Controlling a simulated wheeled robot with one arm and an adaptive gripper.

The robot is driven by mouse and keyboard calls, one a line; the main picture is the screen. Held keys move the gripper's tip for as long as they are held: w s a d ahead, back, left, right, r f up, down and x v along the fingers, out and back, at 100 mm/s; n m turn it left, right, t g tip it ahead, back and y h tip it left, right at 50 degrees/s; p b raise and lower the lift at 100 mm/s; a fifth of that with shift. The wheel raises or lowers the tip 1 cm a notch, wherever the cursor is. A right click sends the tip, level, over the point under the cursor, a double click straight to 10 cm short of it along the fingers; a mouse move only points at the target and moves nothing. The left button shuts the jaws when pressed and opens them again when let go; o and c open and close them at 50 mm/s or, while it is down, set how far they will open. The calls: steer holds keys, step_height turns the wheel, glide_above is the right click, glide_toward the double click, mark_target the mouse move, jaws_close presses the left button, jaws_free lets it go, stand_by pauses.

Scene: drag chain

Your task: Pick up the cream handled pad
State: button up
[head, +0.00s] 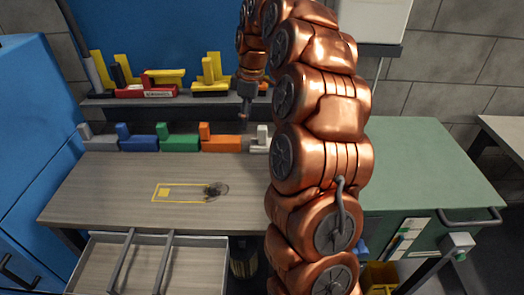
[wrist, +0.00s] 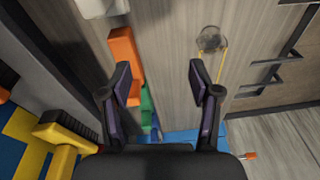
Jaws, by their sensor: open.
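The cream handled pad (head: 262,140) stands at the right end of a row of coloured pads at the back of the wooden bench, partly hidden behind my arm in the head view. In the wrist view the cream pad (wrist: 103,8) shows at the top edge, cut off by the frame. My gripper (wrist: 160,80) is open and empty, its two dark fingers spread apart above the bench. The left finger lies close to the orange pad (wrist: 125,62) in the picture. In the head view my gripper (head: 244,112) hangs above the back of the row, small and dark.
Green (head: 179,140), blue (head: 138,139) and grey (head: 98,138) pads stand left of the orange one. A raised shelf (head: 190,104) behind holds yellow and red pieces. A yellow outline (head: 180,201) with a dark round item (head: 215,190) lies on the bench. An open drawer (head: 190,262) juts out in front.

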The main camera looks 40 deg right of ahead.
steer(key=n+b, duration=0.1)
steer(key=b, duration=0.1)
glide_above(261, 136)
steer(key=d, duration=0.2)
steer(key=f, duration=0.3)
steer(key=w+f, duration=0.1)
steer(key=f, duration=0.1)
steer(key=shift+a, duration=0.1)
steer(key=shift+f, duration=0.2)
steer(key=shift+a+f+p, duration=0.2)
steer(key=shift+f+p, duration=0.35)
steer(key=shift+f, duration=1.1)
steer(key=shift+a+f+p, duration=0.2)
steer(key=shift+f+p, duration=0.3)
steer(key=shift+f, duration=1.1)
steer(key=shift+w+f, duration=0.1)
steer(key=shift+f, duration=0.3)
jaws_close()
